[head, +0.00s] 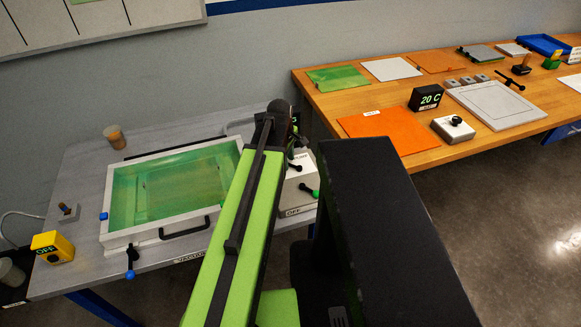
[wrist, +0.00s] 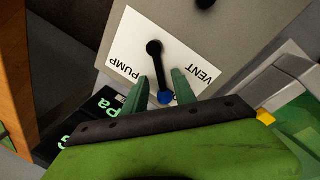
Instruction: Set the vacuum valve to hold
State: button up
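The vacuum valve shows in the wrist view as a black lever (wrist: 157,68) with a blue tip (wrist: 165,97) on a white label (wrist: 128,60) reading PUMP and VENT, upside down. The lever points toward the bottom of the picture, between the two words. My gripper (wrist: 166,76) has green fingers, one on each side of the lever near the blue tip. A narrow gap shows between the fingers, and I cannot tell if either touches the lever. In the head view my arm hides the valve and the fingertips.
A dark display (wrist: 100,115) with green characters stands left of the valve panel. In the head view, a white-framed green bath (head: 205,220) fills much of the grey table. A light box (head: 293,198) with knobs sits right of my arm. A wooden bench (head: 425,155) stands behind.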

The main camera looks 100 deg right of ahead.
jog(key=shift+r, duration=0.1)
notch_tip(320, 180, up, 17)
jog(key=w+a+p, duration=0.2)
jog(key=a+p, duration=0.1)
jog(key=p, duration=1.4)
